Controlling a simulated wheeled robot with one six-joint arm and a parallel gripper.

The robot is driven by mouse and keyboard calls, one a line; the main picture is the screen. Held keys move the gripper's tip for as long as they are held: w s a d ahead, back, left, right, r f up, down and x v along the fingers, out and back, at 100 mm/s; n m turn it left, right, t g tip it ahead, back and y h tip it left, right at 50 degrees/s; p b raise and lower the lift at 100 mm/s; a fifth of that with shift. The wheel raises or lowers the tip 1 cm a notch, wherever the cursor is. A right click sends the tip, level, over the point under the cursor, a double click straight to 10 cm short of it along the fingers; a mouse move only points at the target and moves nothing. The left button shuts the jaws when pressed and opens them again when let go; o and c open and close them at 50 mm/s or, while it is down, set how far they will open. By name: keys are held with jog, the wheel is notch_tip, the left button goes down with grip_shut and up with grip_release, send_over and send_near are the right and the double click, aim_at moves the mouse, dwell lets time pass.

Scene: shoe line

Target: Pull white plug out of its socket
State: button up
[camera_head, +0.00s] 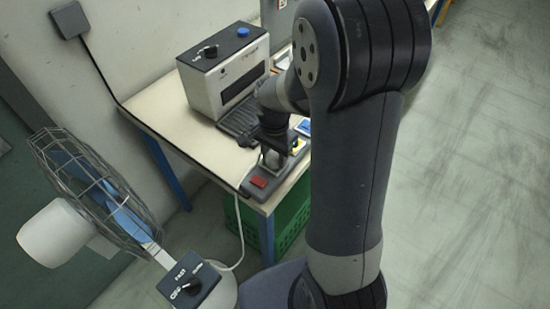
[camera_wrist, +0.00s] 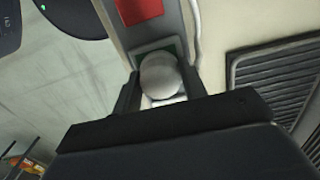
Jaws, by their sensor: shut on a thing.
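The white plug (camera_wrist: 160,75) is a round, pale grey-white body between the two dark fingers of my gripper (camera_wrist: 160,88). My gripper is shut on it from both sides. The plug is over a green-edged socket on a grey power strip (camera_wrist: 118,22); its pins are hidden, so I cannot tell how deep it sits. A red switch (camera_wrist: 140,9) is on the strip just beyond. In the head view my gripper (camera_head: 273,150) points down over the strip (camera_head: 283,174) at the table's front corner, beside the red switch (camera_head: 258,182).
A white machine (camera_head: 228,75) with a black knob and blue button stands at the back of the table (camera_head: 165,98). A dark grille (camera_wrist: 275,85) lies right of the strip. A caged fan (camera_head: 95,190) stands at left. A green crate (camera_head: 290,217) is below; a white cord hangs at the front.

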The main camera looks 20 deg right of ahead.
aim_at(274, 154)
jog(key=c, duration=0.3)
jog(key=shift+c, duration=0.3)
jog(key=shift+r, duration=0.15)
jog(key=shift+r+p, duration=2.4)
jog(key=shift+r, duration=0.5)
